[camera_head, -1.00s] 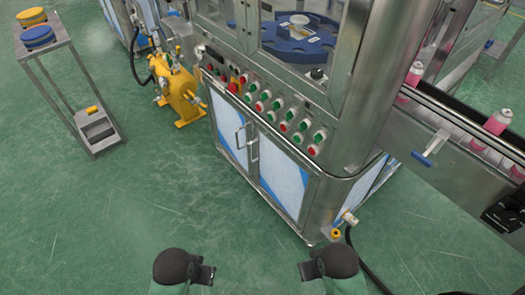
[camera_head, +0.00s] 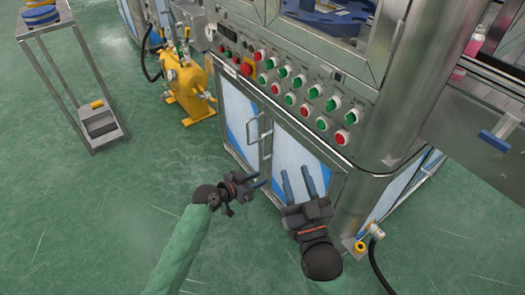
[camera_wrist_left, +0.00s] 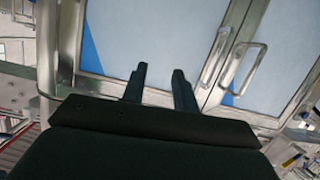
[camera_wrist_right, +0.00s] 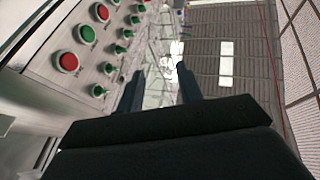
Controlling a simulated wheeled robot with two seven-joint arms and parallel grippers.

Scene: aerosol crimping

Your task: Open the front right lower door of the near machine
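The near machine's right lower door (camera_head: 294,150) is a pale panel in a steel frame, beside the left lower door (camera_head: 238,112). Both look shut. Their bar handles sit side by side at the middle seam, the right one (camera_head: 266,143) just beside the left one (camera_head: 251,130). My left gripper (camera_head: 262,182) is open and empty, low in front of the doors, apart from the handles. In the left wrist view its fingers (camera_wrist_left: 159,76) show left of both handles. My right gripper (camera_head: 296,174) is open and empty in front of the right door; its fingers also show in the right wrist view (camera_wrist_right: 160,75).
A panel of red and green buttons (camera_head: 290,92) runs above the doors. A yellow pump unit (camera_head: 186,88) stands left of the machine, with a steel stand (camera_head: 82,85) farther left. A hose fitting (camera_head: 374,232) sits at the right corner. The green floor in front is clear.

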